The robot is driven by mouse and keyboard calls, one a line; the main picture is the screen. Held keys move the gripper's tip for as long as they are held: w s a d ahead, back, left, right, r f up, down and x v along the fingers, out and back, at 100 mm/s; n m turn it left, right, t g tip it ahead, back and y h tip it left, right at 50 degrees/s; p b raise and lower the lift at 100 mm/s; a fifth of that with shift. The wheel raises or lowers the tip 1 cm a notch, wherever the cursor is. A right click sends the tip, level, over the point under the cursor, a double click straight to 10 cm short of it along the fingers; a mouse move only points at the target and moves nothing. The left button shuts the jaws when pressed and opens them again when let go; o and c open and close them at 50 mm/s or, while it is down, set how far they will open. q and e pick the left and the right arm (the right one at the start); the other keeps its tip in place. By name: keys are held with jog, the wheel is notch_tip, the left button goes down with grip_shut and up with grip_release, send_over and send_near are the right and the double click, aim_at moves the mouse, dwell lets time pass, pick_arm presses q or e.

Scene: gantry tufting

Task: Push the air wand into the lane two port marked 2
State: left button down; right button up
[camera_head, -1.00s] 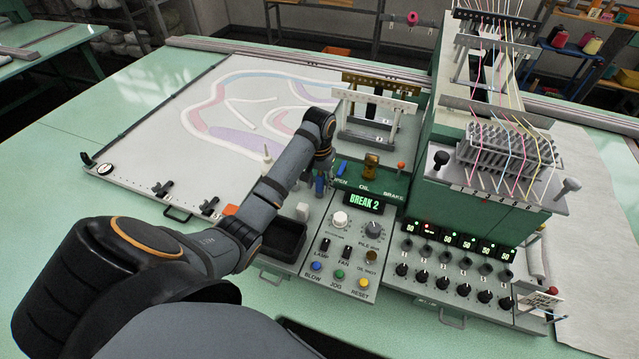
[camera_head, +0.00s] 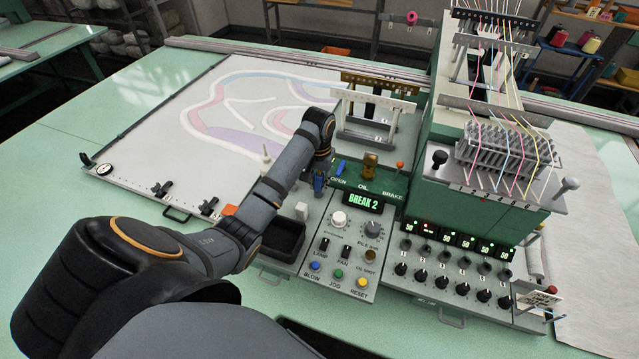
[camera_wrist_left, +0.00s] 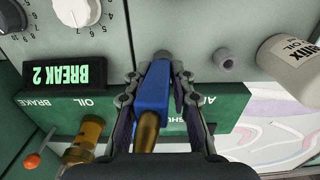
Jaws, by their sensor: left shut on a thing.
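My left gripper (camera_head: 320,183) is over the front left of the green-topped control panel, partly hidden by my arm. In the left wrist view the gripper (camera_wrist_left: 160,85) is shut on the air wand (camera_wrist_left: 153,88), which has a blue body and a brass tube. Several small dark round fittings stand in a row under the lane displays; the second from the left (camera_head: 424,250) is below a red-lit display (camera_head: 428,227). The gripper and wand are well to the left of this row. The number 2 mark is too small to read surely.
The display (camera_head: 363,202) reads BREAK 2. A brass cup (camera_head: 370,166) and an orange knob (camera_head: 400,165) rise from the panel. A black tray (camera_head: 283,238) lies in front. A white oil bottle (camera_wrist_left: 292,62) is near the gripper in the left wrist view.

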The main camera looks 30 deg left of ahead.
aim_at(318, 175)
pick_arm(q)
jog(key=shift+s+a+f, duration=0.15)
jog(key=shift+s+f, duration=0.05)
jog(key=shift+f, duration=0.1)
jog(key=shift+w+a+r, duration=0.15)
jog(key=shift+w+r, duration=0.2)
jog(key=shift+r, duration=0.25)
jog(key=shift+s+r, duration=0.1)
jog(key=shift+r, duration=0.5)
jog(key=shift+a+r, duration=0.1)
jog(key=shift+r, duration=0.4)
jog(key=shift+r, duration=0.1)
